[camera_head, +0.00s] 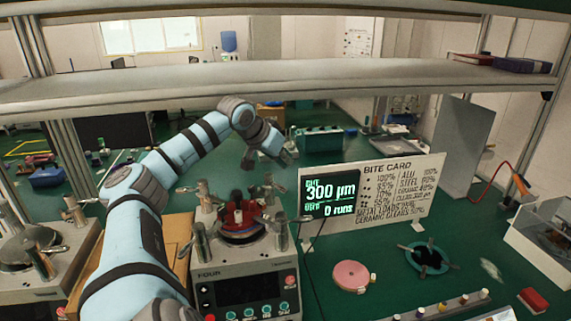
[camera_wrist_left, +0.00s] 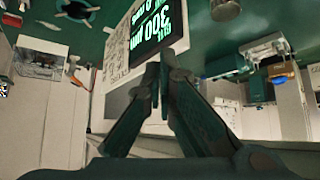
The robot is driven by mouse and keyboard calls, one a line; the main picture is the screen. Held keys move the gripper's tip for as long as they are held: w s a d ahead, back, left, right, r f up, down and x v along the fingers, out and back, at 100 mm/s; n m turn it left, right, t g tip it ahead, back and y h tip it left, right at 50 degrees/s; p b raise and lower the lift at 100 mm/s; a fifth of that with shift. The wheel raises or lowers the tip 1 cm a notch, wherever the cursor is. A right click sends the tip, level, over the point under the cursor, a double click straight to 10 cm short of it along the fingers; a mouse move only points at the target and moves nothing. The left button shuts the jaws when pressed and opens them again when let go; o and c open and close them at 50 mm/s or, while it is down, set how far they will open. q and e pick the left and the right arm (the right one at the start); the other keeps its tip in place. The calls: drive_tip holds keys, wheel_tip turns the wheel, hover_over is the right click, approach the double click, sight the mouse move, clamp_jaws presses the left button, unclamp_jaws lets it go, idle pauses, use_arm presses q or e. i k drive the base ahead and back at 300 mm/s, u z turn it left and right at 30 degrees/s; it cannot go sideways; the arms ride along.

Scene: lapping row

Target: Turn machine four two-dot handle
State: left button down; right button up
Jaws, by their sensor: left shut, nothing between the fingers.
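Machine four (camera_head: 209,287), a grey unit marked FOUR with a dark screen and buttons, stands at the lower middle of the head view. Metal handles rise around its top: one at the back left (camera_head: 203,197), one at the front left (camera_head: 201,241), one at the front right (camera_head: 281,234). A red piece (camera_head: 237,218) sits in the middle. I cannot make out dots on any handle. My left gripper (camera_head: 287,158) is above and behind the machine, apart from the handles. In the wrist view its fingers (camera_wrist_left: 160,77) are shut and empty, pointing towards the display. My right gripper is not in view.
A bite card board (camera_head: 385,180) with a display reading 300 µm (camera_head: 330,196) stands right of the machine. A pink disc (camera_head: 351,275) and a dark green ring (camera_head: 427,257) lie on the green bench. Another machine (camera_head: 60,278) is at left. A shelf (camera_head: 300,80) crosses above.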

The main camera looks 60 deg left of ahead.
sight(281, 220)
drive_tip(key=k, duration=2)
